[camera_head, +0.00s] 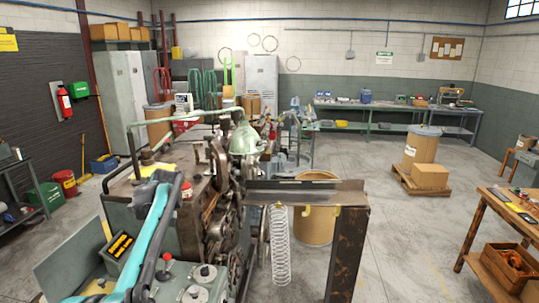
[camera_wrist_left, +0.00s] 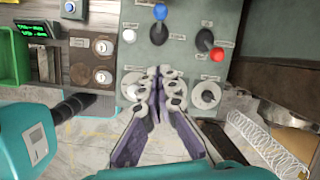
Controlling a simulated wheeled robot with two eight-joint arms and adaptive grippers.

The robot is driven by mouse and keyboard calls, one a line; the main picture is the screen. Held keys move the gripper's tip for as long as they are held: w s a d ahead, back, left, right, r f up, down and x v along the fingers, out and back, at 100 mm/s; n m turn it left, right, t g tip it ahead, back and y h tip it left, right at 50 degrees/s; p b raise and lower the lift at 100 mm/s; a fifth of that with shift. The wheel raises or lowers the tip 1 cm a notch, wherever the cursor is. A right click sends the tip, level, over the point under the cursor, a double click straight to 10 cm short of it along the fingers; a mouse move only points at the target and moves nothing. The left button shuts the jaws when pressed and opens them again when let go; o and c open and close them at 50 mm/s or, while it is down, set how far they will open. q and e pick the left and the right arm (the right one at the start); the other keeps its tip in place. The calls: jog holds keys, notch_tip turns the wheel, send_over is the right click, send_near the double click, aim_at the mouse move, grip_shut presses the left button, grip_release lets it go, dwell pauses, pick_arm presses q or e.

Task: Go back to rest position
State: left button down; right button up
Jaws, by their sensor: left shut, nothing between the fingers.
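In the left wrist view my left gripper (camera_wrist_left: 158,78) is shut and empty. Its fingertips are in front of the machine's grey control panel (camera_wrist_left: 135,55), between two round dials (camera_wrist_left: 207,95); I cannot tell whether they touch it. A blue-knobbed lever (camera_wrist_left: 160,12) and a red-knobbed lever (camera_wrist_left: 217,54) stand on the panel. In the head view my teal left arm (camera_head: 145,240) reaches in from the bottom left beside the spring coiler (camera_head: 215,195); I cannot make out its gripper there. My right arm and gripper are not in view.
A wire spring (camera_head: 280,250) hangs below the coiler's metal shelf (camera_head: 310,187), close to a cardboard drum (camera_head: 315,230). It also shows in the wrist view (camera_wrist_left: 265,145). A wooden table (camera_head: 500,215) stands at the right. The floor (camera_head: 410,245) between them is clear.

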pick_arm(q)
jog(key=s+d+f+n+t+b, duration=0.2)
jog(key=s+d+n+b, duration=0.2)
jog(key=s+d, duration=0.4)
jog(key=s+d+f+n+t+h+b, duration=0.1)
jog(key=s+d+f+n+t+b, duration=0.1)
jog(key=s+d+f+n+b, duration=0.3)
jog(key=s+d+f+n+t+h+b, duration=0.2)
jog(key=s+d+f+n, duration=0.4)
jog(key=s+f, duration=0.8)
jog(key=s+d+t+b, duration=0.1)
jog(key=s+b, duration=0.1)
jog(key=shift+s+f+b, duration=0.15)
jog(key=shift+f+b, duration=0.15)
jog(key=shift+b, duration=0.05)
